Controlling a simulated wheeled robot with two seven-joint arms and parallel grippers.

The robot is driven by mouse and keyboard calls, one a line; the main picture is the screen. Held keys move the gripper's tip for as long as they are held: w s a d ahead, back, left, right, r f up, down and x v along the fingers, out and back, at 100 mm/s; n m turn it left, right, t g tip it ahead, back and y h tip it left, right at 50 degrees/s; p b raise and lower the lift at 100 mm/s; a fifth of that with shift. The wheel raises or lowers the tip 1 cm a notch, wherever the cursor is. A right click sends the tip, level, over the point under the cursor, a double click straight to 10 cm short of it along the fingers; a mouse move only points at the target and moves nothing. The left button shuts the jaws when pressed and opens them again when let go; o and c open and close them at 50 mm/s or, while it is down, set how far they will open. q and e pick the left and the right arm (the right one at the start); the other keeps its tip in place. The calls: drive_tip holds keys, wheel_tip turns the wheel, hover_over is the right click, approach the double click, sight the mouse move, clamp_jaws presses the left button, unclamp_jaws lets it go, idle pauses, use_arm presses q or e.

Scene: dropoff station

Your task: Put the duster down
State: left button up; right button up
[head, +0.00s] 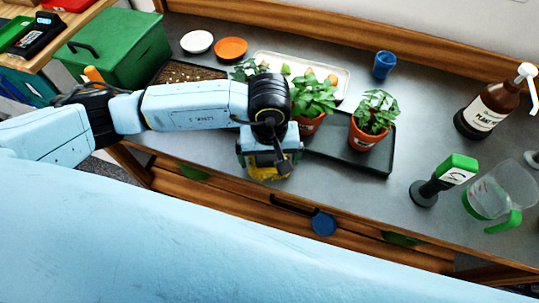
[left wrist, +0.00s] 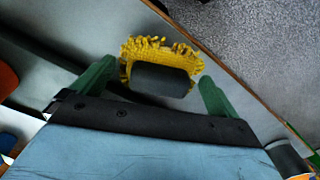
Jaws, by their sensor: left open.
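The duster has a yellow fringed head and a dark grey body. In the left wrist view the duster (left wrist: 160,78) lies between the two green fingers of my left gripper (left wrist: 156,72), with gaps at both sides. The fingers are open. In the head view only a yellow part of the duster (head: 268,172) shows below my left gripper (head: 270,160), at the front edge of the grey worktop (head: 345,192). The gripper hides the rest. I cannot tell whether the duster rests fully on the worktop. My right gripper is not in view.
Potted plants (head: 372,120) stand on a black tray (head: 350,155) just right of my gripper. A stamp-like tool (head: 440,180), a clear jug (head: 500,190) and a brown spray bottle (head: 490,108) stand at the right. A green box (head: 120,55) is at the left.

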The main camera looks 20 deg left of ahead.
sight(269, 157)
use_arm(q)
drive_tip(key=shift+r, duration=0.1)
wheel_tip(269, 157, up, 12)
idle(0.5)
drive_tip(key=shift+r, duration=0.1)
